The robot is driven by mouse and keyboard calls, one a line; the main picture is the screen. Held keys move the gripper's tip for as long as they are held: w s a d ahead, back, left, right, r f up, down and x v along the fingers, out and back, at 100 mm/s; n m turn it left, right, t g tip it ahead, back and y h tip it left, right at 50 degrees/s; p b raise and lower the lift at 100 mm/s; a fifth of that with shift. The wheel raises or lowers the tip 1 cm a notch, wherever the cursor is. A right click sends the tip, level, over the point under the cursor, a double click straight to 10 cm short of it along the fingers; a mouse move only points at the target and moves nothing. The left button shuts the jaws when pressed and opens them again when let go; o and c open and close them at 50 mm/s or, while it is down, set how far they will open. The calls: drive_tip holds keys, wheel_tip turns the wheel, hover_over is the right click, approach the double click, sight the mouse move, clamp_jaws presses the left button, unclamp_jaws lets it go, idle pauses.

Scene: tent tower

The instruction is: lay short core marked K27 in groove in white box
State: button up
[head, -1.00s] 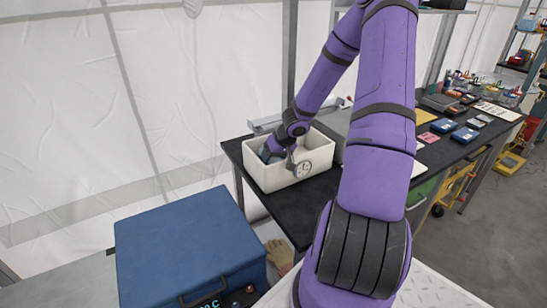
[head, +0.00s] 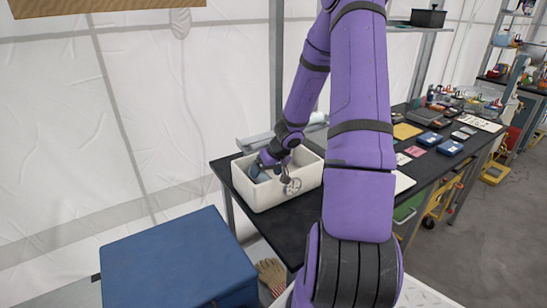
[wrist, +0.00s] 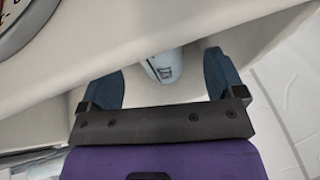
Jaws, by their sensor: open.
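The white box (head: 262,195) stands on the black bench. My gripper (head: 257,170) reaches down into its left end. In the wrist view the gripper (wrist: 166,75) is open, with its two dark blue fingers apart. A pale, rounded core (wrist: 161,64) with dark marking shows between the fingers, partly hidden by the edge of the white surface. Its marking is too small to read surely, and I cannot tell whether a finger touches it. The groove cannot be made out in either view.
Several small items, including a blue one (head: 449,147), lie along the bench (head: 290,228) to the right.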

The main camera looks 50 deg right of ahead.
drive_tip(key=a+v, duration=0.1)
drive_tip(key=v, duration=0.6)
drive_tip(key=shift+d+r, duration=0.4)
drive_tip(key=shift+d, duration=0.05)
drive_tip(key=shift+s, duration=0.1)
